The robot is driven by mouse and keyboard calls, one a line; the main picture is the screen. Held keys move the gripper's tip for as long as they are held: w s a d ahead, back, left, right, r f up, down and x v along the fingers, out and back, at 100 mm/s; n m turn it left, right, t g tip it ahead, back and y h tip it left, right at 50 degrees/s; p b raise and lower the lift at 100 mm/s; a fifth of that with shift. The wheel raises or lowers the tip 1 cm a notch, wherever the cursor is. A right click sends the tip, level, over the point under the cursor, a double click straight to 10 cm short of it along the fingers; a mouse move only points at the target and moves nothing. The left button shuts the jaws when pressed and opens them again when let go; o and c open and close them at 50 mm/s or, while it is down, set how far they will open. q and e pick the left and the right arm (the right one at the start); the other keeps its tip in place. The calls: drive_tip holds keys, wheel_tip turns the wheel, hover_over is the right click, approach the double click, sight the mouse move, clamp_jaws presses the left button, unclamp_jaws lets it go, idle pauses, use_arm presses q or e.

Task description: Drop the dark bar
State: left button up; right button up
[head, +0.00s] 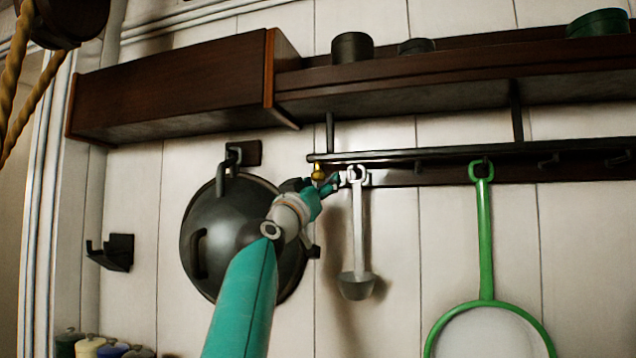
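A long dark bar (430,153) runs almost level under the shelf, in front of a dark wooden strip with hooks. Its left end is near the middle of the head view, and it reaches the right edge. A small brass piece (318,172) shows just below its left end. My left gripper (328,184) is beside this brass piece, below the bar and close to the top of a hanging pale ladle (358,230). Its teal fingers are small and partly hidden by the wrist, so I cannot tell whether they are open or touch anything. My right gripper is not in view.
A dark pan lid (215,240) hangs behind my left arm. A green-rimmed strainer (486,240) hangs at right. The wooden shelf (430,80) above carries dark pots. An empty black bracket (112,252) and several jars (88,345) are at left; rope hangs top left.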

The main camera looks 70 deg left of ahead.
use_arm(q)
drive_tip(key=shift+s+d+r, duration=0.2)
drive_tip(key=shift+s+r, duration=0.05)
drive_tip(key=shift+s, duration=0.05)
drive_tip(key=shift+d, duration=0.1)
drive_tip(key=shift+s+d, duration=0.1)
drive_tip(key=shift+d, duration=0.05)
drive_tip(key=shift+v, duration=1.4)
drive_tip(key=s+d, duration=0.8)
drive_tip(key=shift+s, duration=0.35)
drive_tip(key=shift+f, duration=0.1)
